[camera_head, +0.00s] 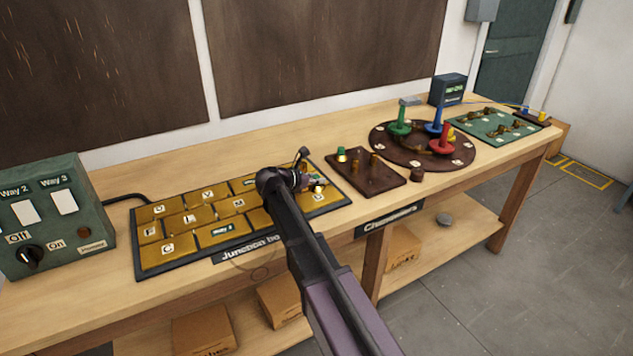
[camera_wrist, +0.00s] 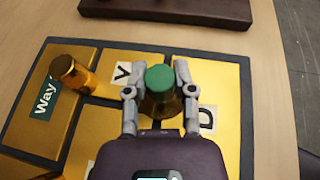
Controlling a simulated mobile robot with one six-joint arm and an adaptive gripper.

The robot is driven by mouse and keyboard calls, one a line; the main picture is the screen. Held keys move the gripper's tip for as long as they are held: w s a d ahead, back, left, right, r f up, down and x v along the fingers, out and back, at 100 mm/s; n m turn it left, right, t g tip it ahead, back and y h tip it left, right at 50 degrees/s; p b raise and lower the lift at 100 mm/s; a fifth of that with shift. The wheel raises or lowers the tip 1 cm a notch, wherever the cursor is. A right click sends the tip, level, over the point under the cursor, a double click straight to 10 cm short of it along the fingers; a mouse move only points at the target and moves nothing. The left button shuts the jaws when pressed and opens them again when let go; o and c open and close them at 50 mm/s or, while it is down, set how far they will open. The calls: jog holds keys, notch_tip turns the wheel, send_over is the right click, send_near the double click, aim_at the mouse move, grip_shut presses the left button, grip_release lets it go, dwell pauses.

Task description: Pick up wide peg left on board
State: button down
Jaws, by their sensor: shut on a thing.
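My gripper (camera_wrist: 158,92) is shut on a peg with a green top (camera_wrist: 160,77) and a dark brass-like body, one finger on each side of it. The peg is over the yellow tiles of the junction board (camera_head: 190,214). I cannot tell whether its foot touches the board. In the head view my gripper (camera_head: 311,183) is above the right part of this board, and my arm hides some tiles. A second brass-coloured peg (camera_wrist: 68,72) is on a tile marked "Way" at the left of the wrist view.
A brown board (camera_head: 366,180) with a green-topped peg (camera_head: 342,154) and brass pegs lies right of the junction board. Beyond it is a round dark board (camera_head: 408,152) with green, blue and red pieces. A green switch box (camera_head: 52,215) stands at the left.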

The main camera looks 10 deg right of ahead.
aim_at(317, 176)
jog(key=shift+r, duration=0.15)
notch_tip(317, 176, up, 4)
jog(key=p, duration=0.4)
jog(key=s+a, duration=0.2)
jog(key=s, duration=1.4)
jog(key=shift+r+p, duration=0.35)
jog(key=shift+p, duration=0.1)
